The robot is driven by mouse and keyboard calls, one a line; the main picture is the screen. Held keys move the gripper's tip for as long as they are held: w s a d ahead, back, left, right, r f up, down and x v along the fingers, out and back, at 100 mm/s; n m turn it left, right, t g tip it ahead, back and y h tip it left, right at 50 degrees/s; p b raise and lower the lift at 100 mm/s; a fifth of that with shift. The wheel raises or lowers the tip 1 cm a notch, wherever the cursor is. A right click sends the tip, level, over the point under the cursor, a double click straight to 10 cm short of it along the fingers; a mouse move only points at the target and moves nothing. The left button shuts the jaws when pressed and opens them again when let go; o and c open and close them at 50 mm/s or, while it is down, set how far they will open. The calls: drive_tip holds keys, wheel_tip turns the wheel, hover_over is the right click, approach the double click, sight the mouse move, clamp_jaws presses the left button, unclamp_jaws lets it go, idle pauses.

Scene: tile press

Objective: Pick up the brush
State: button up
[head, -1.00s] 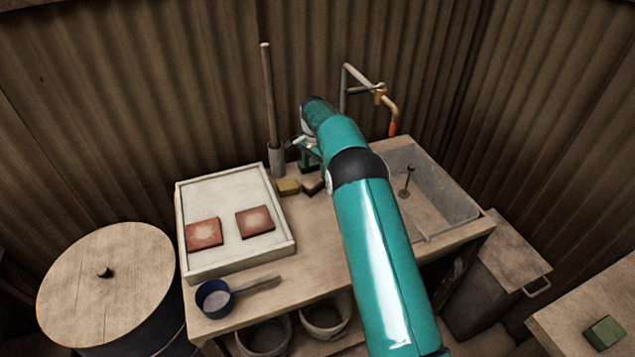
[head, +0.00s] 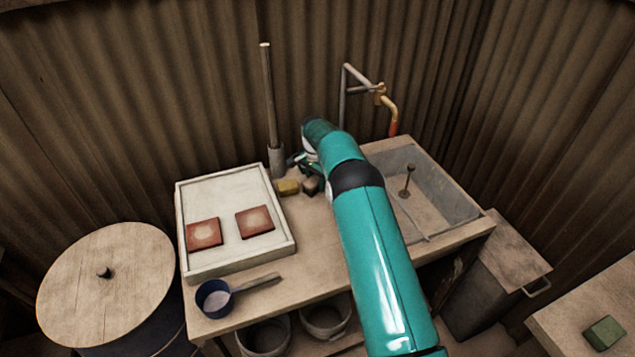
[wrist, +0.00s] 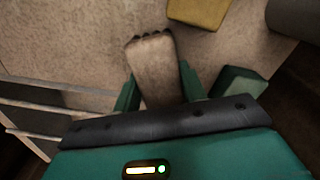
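The brush (wrist: 153,62) is a brown, flat piece with a row of dark spots along its far end. In the wrist view it lies between the two teal fingers of my gripper (wrist: 160,90), its near part hidden by the gripper body. The fingers are apart, one on each side of the brush; I cannot tell whether they touch it. In the head view my gripper (head: 306,168) is low over the back of the wooden bench, and the brush (head: 311,187) shows as a small brown shape just below it.
A yellow block (head: 288,187) lies close left of the brush. A grey holder with a tall pole (head: 270,110) stands behind. A white tray (head: 208,262) with two red tiles is left, the sink (head: 452,198) right. A green block (wrist: 238,84) sits beside the right finger.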

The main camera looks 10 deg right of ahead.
sight(316, 178)
drive_tip(key=c, duration=0.3)
drive_tip(key=shift+c, duration=0.2)
drive_tip(key=shift+r, duration=0.1)
drive_tip(key=shift+r, duration=0.45)
wheel_tip(316, 178, up, 2)
drive_tip(key=s+r, duration=1)
drive_tip(key=s, duration=0.4)
